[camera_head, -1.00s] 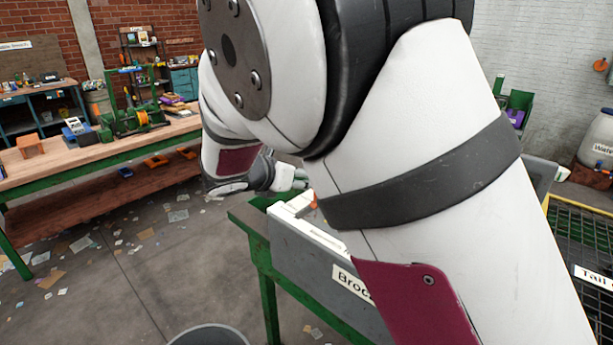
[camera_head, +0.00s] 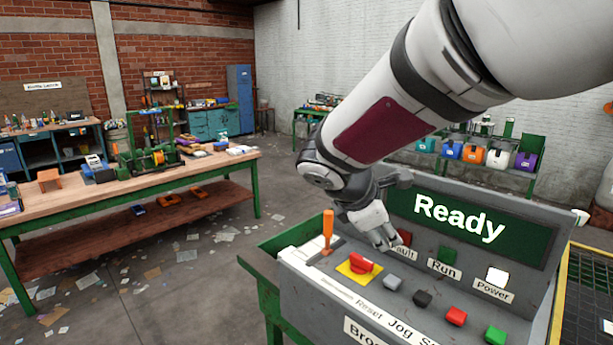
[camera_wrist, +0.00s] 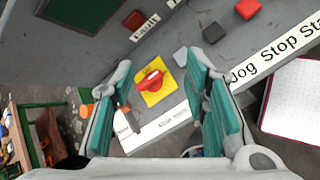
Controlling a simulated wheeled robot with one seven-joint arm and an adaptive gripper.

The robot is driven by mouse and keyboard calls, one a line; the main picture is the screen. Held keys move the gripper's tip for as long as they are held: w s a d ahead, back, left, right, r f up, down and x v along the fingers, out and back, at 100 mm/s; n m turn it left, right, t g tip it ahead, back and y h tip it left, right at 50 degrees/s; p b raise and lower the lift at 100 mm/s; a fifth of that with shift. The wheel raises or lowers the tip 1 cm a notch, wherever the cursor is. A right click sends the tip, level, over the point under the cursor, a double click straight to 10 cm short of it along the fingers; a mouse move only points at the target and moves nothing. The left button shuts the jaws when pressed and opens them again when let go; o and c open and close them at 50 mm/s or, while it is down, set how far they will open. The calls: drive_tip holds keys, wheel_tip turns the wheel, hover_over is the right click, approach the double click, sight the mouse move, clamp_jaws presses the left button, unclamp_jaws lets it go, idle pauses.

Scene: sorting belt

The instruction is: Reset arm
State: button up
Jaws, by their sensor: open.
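The grey control panel (camera_head: 335,312) shows a lit "Ready" screen (camera_head: 458,217). A red knob on a yellow plate (camera_head: 360,266) sits at its left, also seen in the wrist view (camera_wrist: 152,83). To its right are a grey button (camera_head: 392,282), a black button (camera_head: 422,298), a red button (camera_head: 456,316) and a green button (camera_head: 494,335), above Reset, Jog and other labels. My gripper (camera_head: 384,238) is open and empty above the panel, near the Fault lamp. In the wrist view its teal-padded fingers (camera_wrist: 162,108) stand either side of the red knob, apparently apart from it.
An orange-handled lever (camera_head: 327,230) stands upright at the panel's left end. The Fault lamp (camera_head: 404,238) is dark red, and the Power lamp (camera_head: 497,277) glows white. A workbench (camera_head: 225,160) stands at left, with open floor between. Coloured bins stand behind the panel.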

drive_tip(key=s+d+r+m+y, duration=0.1)
drive_tip(key=s+d+m+y, duration=0.1)
drive_tip(key=s+m, duration=0.7)
drive_tip(key=s+d+r+m+y, duration=0.2)
drive_tip(key=s+m+y, duration=0.2)
drive_tip(key=s+m, duration=0.5)
drive_tip(key=s, duration=0.7)
drive_tip(key=shift+s+d+m, duration=0.35)
drive_tip(key=shift+d+m, duration=0.05)
idle(0.5)
